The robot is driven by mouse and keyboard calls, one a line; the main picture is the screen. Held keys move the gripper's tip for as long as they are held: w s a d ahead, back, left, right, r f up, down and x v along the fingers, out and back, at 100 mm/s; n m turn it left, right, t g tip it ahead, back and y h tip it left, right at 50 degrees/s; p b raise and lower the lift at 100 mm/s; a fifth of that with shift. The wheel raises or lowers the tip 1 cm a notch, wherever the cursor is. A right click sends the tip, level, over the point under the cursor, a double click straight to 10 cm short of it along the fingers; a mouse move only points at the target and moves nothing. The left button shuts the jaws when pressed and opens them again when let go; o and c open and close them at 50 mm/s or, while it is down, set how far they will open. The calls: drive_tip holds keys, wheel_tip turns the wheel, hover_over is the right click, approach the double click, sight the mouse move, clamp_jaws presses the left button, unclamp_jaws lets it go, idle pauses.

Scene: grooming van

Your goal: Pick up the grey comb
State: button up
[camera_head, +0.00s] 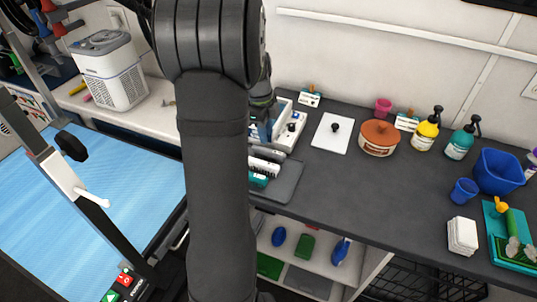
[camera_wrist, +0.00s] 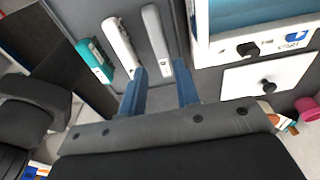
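In the wrist view, three long grooming tools lie side by side on a dark grey mat (camera_wrist: 178,18). The right one, light grey (camera_wrist: 157,38), looks like the grey comb. A white tool (camera_wrist: 120,45) lies beside it and a teal one (camera_wrist: 95,60) further left. My gripper (camera_wrist: 160,72) has its two blue fingers apart with nothing held. The light grey tool's near end lies in line with the gap; I cannot tell the height between them. In the head view my gripper (camera_head: 263,127) is mostly hidden behind my arm, above the mat (camera_head: 284,184) with tools.
A white board with a black knob (camera_head: 332,133) and a brown-lidded tub (camera_head: 379,138) are to the right. Pump bottles (camera_head: 427,129) and a blue bucket (camera_head: 497,172) stand further right. The counter's middle front is clear.

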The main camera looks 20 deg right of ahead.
sight(268, 150)
drive_tip(key=f, duration=0.8)
drive_tip(key=shift+s+d+f, duration=0.3)
drive_tip(key=shift+f, duration=0.1)
clamp_jaws()
